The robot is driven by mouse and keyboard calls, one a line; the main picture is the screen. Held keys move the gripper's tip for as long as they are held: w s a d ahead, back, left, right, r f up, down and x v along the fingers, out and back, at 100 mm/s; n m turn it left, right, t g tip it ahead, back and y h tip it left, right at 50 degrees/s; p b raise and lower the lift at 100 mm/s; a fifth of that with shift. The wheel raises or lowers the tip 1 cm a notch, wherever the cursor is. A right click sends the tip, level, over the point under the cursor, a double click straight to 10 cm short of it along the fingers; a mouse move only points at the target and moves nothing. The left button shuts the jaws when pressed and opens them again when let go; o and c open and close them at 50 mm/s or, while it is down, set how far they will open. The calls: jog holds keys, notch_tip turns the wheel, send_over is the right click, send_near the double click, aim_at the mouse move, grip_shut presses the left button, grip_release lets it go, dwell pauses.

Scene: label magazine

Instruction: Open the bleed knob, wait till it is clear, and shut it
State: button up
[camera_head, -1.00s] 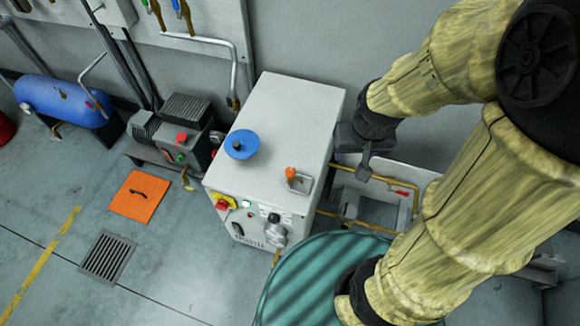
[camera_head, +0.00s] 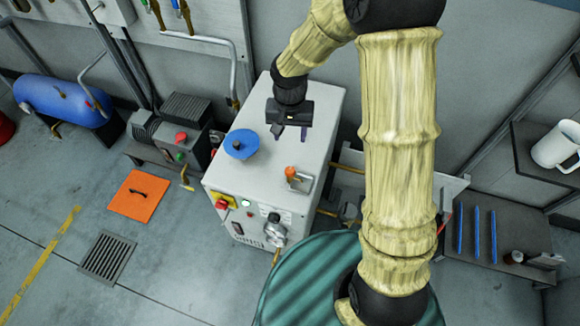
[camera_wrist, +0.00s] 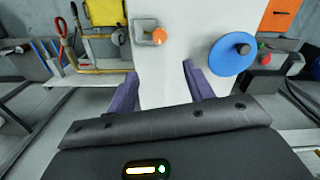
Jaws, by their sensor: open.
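A small orange knob (camera_head: 290,172) stands on the top of a white cabinet (camera_head: 316,108), beside a small metal bracket or cup (camera_head: 301,183). I take the orange knob for the bleed knob, but no label shows. In the wrist view the orange knob (camera_wrist: 159,36) lies ahead of my fingers. A blue round disc with a dark centre knob (camera_head: 241,144) sits to its left on the cabinet. My gripper (camera_head: 290,133) is open and empty above the cabinet top, apart from the knob. Its two purple fingers also show in the wrist view (camera_wrist: 160,80). Whether the knob is turned cannot be told.
The cabinet front carries a red-and-yellow switch (camera_head: 222,201) and a round metal fitting (camera_head: 275,231). A dark shelf with a white mug (camera_head: 556,146) is at right. A teal round surface (camera_head: 300,275) is near the front. A compressor-like machine (camera_head: 183,130) stands left.

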aim_at(290, 170)
notch_tip(290, 170, down, 17)
jog(key=shift+f+p, duration=0.2)
jog(key=shift+p, duration=0.25)
dwell(0.3)
jog(key=c, duration=1)
